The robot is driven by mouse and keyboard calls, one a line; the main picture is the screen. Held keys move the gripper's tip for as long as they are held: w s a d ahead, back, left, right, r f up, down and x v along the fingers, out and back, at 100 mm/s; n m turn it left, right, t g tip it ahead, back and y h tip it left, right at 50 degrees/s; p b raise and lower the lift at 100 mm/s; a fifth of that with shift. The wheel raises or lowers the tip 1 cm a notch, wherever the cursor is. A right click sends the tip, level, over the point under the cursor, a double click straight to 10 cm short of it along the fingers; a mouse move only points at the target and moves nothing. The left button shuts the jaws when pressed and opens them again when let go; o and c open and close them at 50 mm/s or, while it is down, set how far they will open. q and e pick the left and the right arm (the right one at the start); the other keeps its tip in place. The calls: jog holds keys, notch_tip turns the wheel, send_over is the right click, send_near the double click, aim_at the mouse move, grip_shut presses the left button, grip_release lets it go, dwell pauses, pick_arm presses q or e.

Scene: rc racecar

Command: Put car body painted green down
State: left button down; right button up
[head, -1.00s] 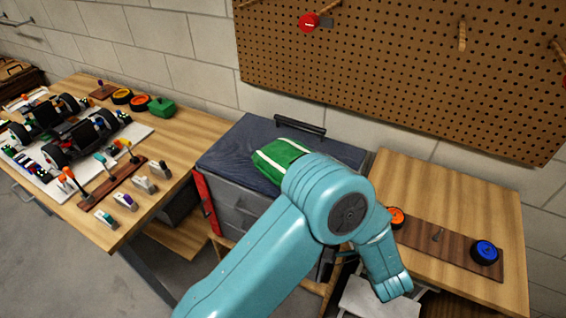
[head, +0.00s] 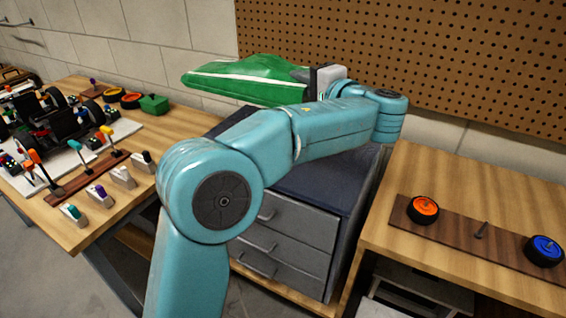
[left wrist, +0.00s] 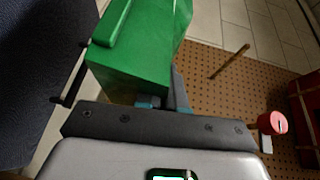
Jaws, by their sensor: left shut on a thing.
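The green car body (head: 245,78) with white stripes is held level in the air, in front of the wall and above the dark cabinet top. My left gripper (head: 318,80) is shut on its right end in the head view. In the left wrist view the green car body (left wrist: 145,50) sticks out from between the fingers (left wrist: 163,102), which are mostly hidden by the gripper's dark front plate. My right gripper is not in view.
The cabinet (head: 318,190) has a dark, clear top. The right bench (head: 460,180) carries a wooden strip with an orange wheel (head: 423,209) and a blue wheel (head: 544,251). A pegboard (head: 420,60) hangs behind.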

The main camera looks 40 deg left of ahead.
pick_arm(q)
jog(key=f+b, duration=0.1)
jog(key=f, duration=0.9)
jog(key=f+b, duration=0.2)
jog(key=f, duration=0.7)
jog(key=shift+w+a+f, duration=0.1)
jog(key=shift+w+f, duration=0.1)
jog(key=shift+f, duration=0.15)
jog(key=shift+s+r, duration=0.1)
jog(key=shift+f, duration=0.2)
jog(key=c, duration=1.7)
grip_release()
jog(key=shift+b, duration=0.35)
jog(key=o, duration=0.5)
jog(key=shift+c, duration=0.2)
